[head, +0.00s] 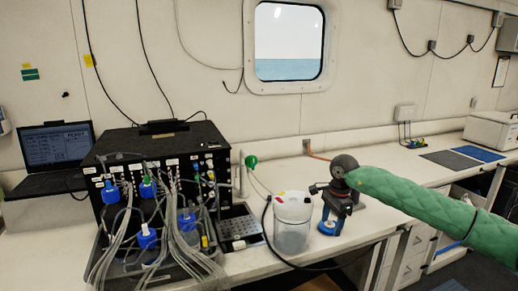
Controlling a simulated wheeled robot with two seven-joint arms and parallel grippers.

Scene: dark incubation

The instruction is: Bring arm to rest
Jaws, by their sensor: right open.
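My right arm (425,205) wears a green quilted sleeve and comes in from the right. Its dark wrist bends down over the white bench (375,220). My right gripper (329,222) points down, open, just right of a translucent white container (293,222). A small blue and white piece shows low at the fingers; I cannot tell whether it is part of the gripper or a separate thing. My left gripper is not in view.
A black instrument box (165,145) with many tubes and several blue-capped bottles (146,237) in a tray fills the left bench. A laptop (58,145) stands behind. A black cable loops around the white container. Dark and blue mats (478,153) lie far right.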

